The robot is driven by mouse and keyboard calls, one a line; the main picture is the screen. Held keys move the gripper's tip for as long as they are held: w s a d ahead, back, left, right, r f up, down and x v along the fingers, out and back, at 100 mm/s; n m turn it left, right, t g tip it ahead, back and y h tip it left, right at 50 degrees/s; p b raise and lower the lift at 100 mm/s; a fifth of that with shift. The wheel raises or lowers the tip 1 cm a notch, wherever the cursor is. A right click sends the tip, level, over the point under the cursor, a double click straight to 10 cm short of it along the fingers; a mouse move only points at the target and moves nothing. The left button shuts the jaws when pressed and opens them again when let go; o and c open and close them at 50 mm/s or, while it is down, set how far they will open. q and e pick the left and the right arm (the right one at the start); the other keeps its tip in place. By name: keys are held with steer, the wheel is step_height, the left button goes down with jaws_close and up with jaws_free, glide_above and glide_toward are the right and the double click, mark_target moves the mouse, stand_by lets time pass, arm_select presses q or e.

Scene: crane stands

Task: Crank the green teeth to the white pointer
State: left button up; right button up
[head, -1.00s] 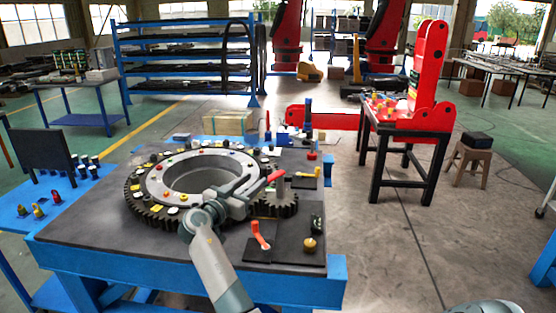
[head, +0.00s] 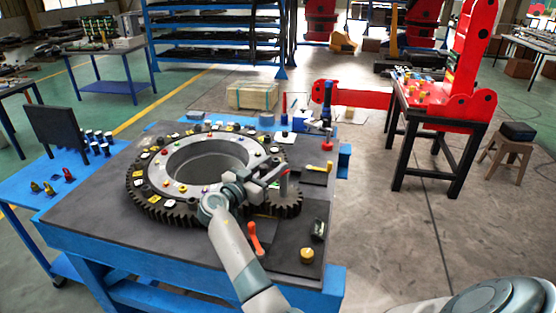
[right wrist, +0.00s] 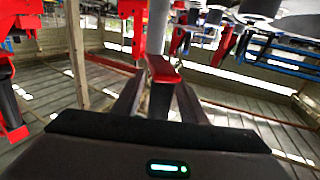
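The big dark toothed ring (head: 160,208) lies flat on the grey table top. Small coloured markers sit on its pale face. A small dark gear (head: 288,207) meshes at its right side, with a grey post (head: 284,184) on it. I cannot pick out green teeth or a white pointer. My right gripper (head: 278,177) is over the small gear. In the right wrist view, its two fingers (right wrist: 160,90) stand either side of a dark upright grip beside a red crank piece (right wrist: 163,69). I cannot tell whether they press on it. My left gripper is not in view.
An orange-red lever (head: 255,238), a yellow knob (head: 307,255) and a yellow lever (head: 320,167) sit at the table's right side. A wooden box (head: 252,96) is behind. A black-framed table (head: 398,170) stands to the right, with open floor between.

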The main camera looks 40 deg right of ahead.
steer(key=shift+a+r, duration=0.1)
jaws_close()
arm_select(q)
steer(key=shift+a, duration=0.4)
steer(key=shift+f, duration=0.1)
arm_select(e)
steer(key=shift+s+f+n+t+b, duration=0.1)
steer(key=shift+f+n+t+b, duration=0.2)
steer(key=shift+t+b, duration=0.15)
steer(key=n+t, duration=0.1)
steer(key=t+y+b, duration=0.1)
steer(key=shift+s+n+t, duration=0.35)
steer(key=shift+s+n, duration=0.05)
steer(key=shift+s+r+n+t+y, duration=0.1)
steer(key=shift+s+n+t+y, duration=0.05)
steer(key=shift+n+t+y, duration=0.35)
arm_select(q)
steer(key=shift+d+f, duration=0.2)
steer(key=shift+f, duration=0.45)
arm_select(e)
steer(key=shift+s+d+n+t+y, duration=0.1)
steer(key=shift+s+n+t+y, duration=0.05)
steer(key=shift+n+t+y, duration=0.35)
steer(key=shift+s+d+n+t+y, duration=0.15)
steer(key=shift+n+t+y, duration=0.2)
steer(key=shift+t, duration=0.25)
steer(key=shift+a, duration=0.1)
